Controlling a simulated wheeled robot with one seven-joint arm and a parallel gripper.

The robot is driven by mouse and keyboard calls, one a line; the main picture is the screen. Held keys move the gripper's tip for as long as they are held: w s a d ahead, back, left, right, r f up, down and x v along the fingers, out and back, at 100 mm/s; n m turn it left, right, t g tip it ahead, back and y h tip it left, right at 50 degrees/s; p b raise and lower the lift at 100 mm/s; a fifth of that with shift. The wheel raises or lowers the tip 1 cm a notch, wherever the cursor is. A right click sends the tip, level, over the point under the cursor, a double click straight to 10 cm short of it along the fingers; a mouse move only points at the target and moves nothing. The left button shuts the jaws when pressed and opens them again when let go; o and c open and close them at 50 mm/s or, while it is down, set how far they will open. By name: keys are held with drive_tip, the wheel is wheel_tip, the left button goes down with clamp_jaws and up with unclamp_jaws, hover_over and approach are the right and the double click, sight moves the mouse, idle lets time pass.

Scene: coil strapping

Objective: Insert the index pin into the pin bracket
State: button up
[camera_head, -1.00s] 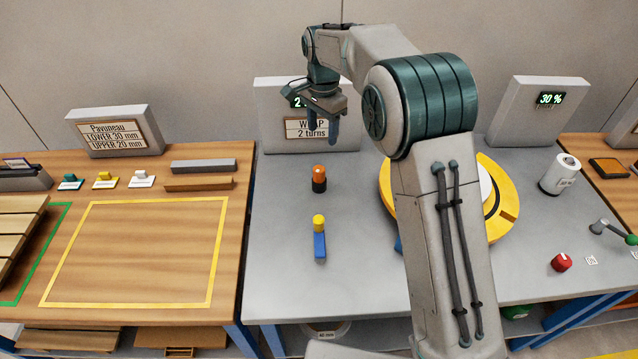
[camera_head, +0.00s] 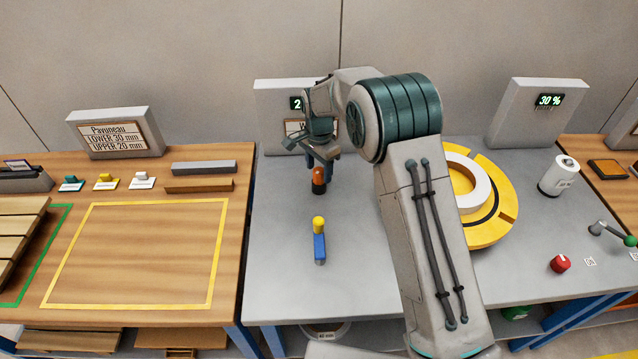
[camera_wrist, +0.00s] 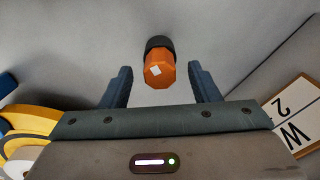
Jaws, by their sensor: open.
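An orange-topped piece with a black lower part (camera_head: 319,181) stands on the grey bench. It also shows in the wrist view (camera_wrist: 160,70), between the two blue fingers with a gap on each side. My gripper (camera_head: 321,162) is open and points down at it, close to its orange top. I cannot tell for sure which of these is the index pin and which the pin bracket.
A yellow turntable with a white ring (camera_head: 492,215) is to the right, partly behind my arm. A red knob (camera_head: 560,264) and a white cylinder (camera_head: 559,175) are farther right. The sign box (camera_head: 268,110) stands behind my gripper. The bench's front left is clear.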

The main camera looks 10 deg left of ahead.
sight(321, 170)
drive_tip(key=shift+f, duration=0.75)
clamp_jaws()
drive_tip(key=shift+r, duration=0.2)
drive_tip(key=shift+r, duration=0.3)
drive_tip(key=r, duration=0.3)
drive_tip(key=shift+w+d+r+b, duration=0.1)
drive_tip(key=shift+d+r+b, duration=0.15)
drive_tip(key=shift+r+b, duration=0.05)
drive_tip(key=w+d+r, duration=0.2)
drive_tip(key=d+r, duration=0.4)
drive_tip(key=d, duration=0.5)
drive_tip(key=shift+w+r+b, duration=0.15)
drive_tip(key=shift+r+b, duration=0.1)
drive_tip(key=shift+b, duration=0.2)
